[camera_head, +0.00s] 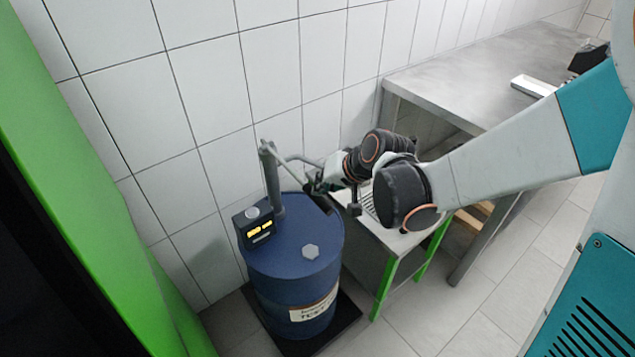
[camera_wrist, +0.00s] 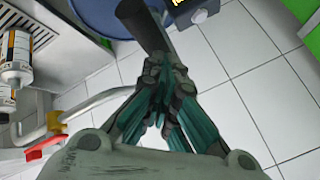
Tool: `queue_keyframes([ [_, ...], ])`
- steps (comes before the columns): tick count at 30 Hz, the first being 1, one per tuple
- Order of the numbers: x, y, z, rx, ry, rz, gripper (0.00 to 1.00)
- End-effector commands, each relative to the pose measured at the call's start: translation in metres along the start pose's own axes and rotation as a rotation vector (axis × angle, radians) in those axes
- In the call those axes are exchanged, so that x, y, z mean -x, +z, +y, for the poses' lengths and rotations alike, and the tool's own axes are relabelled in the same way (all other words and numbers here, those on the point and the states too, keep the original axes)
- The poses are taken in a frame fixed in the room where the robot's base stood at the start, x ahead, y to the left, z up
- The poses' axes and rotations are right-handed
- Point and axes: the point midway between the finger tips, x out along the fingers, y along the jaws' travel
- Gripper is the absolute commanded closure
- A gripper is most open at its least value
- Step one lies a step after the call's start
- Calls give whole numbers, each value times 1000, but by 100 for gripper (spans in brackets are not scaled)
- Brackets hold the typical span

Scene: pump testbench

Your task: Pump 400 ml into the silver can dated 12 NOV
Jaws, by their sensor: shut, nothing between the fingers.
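A blue drum (camera_head: 295,235) stands against the tiled wall. Its upright pump column (camera_head: 271,180) carries a pale bar reaching right toward my gripper (camera_head: 314,186). In the wrist view, the teal fingers of my gripper (camera_wrist: 166,78) are together, close to the dark column (camera_wrist: 145,25); I cannot tell whether they touch it. A pale bent tube (camera_wrist: 95,101) runs left, near a red and orange part (camera_wrist: 45,142). A display box (camera_head: 258,229) with yellow digits sits on the drum; the digits are too small to read. No date on any can is legible.
A low bench (camera_head: 389,240) with green legs stands right of the drum, partly behind my arm. A grey table (camera_head: 455,80) lies further right. Labelled white and black containers (camera_wrist: 17,60) show at the wrist view's left edge. Tiled floor is open in front.

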Motion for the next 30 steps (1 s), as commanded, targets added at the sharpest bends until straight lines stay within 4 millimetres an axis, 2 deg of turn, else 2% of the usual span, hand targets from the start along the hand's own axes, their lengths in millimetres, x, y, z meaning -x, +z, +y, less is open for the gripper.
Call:
queue_keyframes([
  [30, -8, 6, 6, 0, 0, 0, 100],
])
